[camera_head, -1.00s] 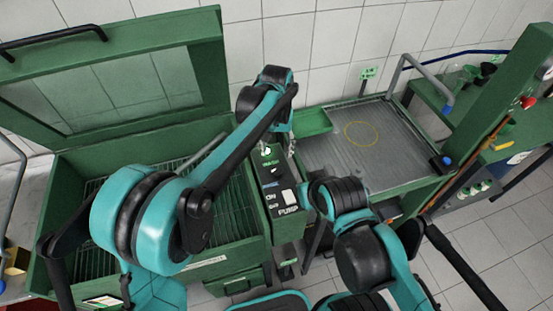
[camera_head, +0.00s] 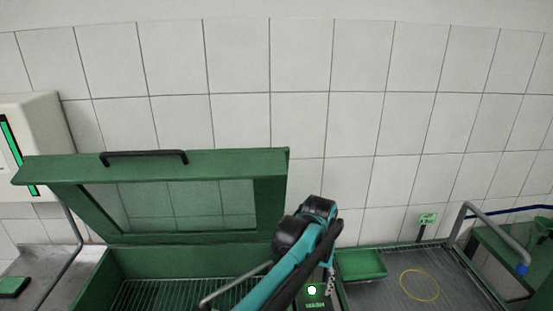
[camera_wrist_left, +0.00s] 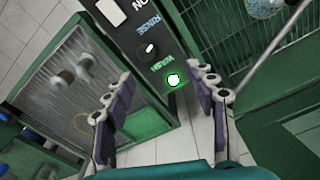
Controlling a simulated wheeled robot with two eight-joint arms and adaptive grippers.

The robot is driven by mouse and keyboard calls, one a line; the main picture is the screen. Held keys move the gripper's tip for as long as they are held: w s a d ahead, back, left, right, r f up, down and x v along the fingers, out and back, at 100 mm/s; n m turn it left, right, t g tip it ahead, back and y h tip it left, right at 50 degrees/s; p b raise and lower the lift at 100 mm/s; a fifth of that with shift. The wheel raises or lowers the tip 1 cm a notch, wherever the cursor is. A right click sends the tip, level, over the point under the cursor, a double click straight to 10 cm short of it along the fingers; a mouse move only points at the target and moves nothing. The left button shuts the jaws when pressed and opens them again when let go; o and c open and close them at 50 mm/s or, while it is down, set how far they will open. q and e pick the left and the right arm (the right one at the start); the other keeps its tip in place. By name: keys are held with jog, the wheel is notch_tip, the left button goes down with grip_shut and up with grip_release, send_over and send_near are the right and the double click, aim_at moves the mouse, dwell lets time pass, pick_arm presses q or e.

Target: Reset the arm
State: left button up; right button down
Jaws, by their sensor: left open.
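My left arm rises from the bottom middle of the head view. My left gripper (camera_head: 328,284) is mostly behind the arm, over the control panel (camera_head: 316,303) between the washing cabinet and the tray bench. In the left wrist view my left gripper (camera_wrist_left: 166,112) is open and empty, its two fingers apart. Between and beyond them the control panel (camera_wrist_left: 138,32) shows a knob, the words RINSE and WASH, and a lit green-white button (camera_wrist_left: 173,80). I cannot tell how near the fingers are to the panel. My right gripper is not in view.
The green washing cabinet (camera_head: 110,268) stands with its windowed lid (camera_head: 270,195) raised. A small green tray (camera_head: 361,265) and a ribbed bench top with a yellow ring (camera_head: 419,286) lie to the right. A tiled wall (camera_head: 300,125) is behind.

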pick_arm(q)
jog(key=s+a+r+n+t+b, duration=0.1)
jog(key=s+a, duration=0.2)
jog(key=a, duration=0.5)
jog(key=s+a+r+n+t+b, duration=0.1)
jog(key=s+a+t, duration=0.15)
jog(key=a, duration=0.55)
jog(key=s+a+f+n+t+b, duration=0.1)
jog(key=s+a+f, duration=0.3)
jog(key=a, duration=0.3)
jog(key=s+a+f+n+t+b, duration=0.1)
jog(key=s+a+f+t+b, duration=0.1)
jog(key=s+a+f, duration=0.2)
jog(key=s+a, duration=0.3)
jog(key=shift+s+f, duration=0.25)
jog(key=shift+s, duration=0.05)
